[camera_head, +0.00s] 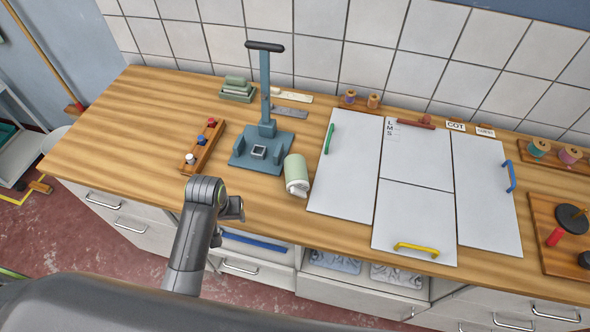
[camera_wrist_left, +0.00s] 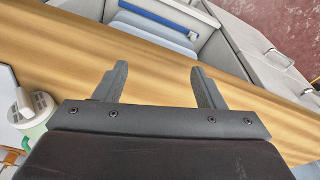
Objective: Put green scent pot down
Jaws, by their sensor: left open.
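The green scent pot (camera_head: 295,169) is a pale green cylinder with a white end. It is on the wooden counter, just right of the blue-grey stand, with its white end toward the front edge. It looks tipped rather than upright, though I cannot tell its exact pose. In the left wrist view the pot (camera_wrist_left: 38,112) shows partly at the left edge, outside the jaws. My left gripper (camera_head: 236,208) is near the counter's front edge, left of the pot and apart from it. Its fingers (camera_wrist_left: 157,82) are open with nothing between them. My right gripper is not in view.
The blue-grey stand (camera_head: 264,145) with a tall handle is behind the pot. A wooden rack (camera_head: 204,148) with coloured knobs is to the left. White panels (camera_head: 345,165) lie to the right. The counter's left part (camera_head: 110,135) is clear. Open drawers (camera_head: 335,270) are below the front edge.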

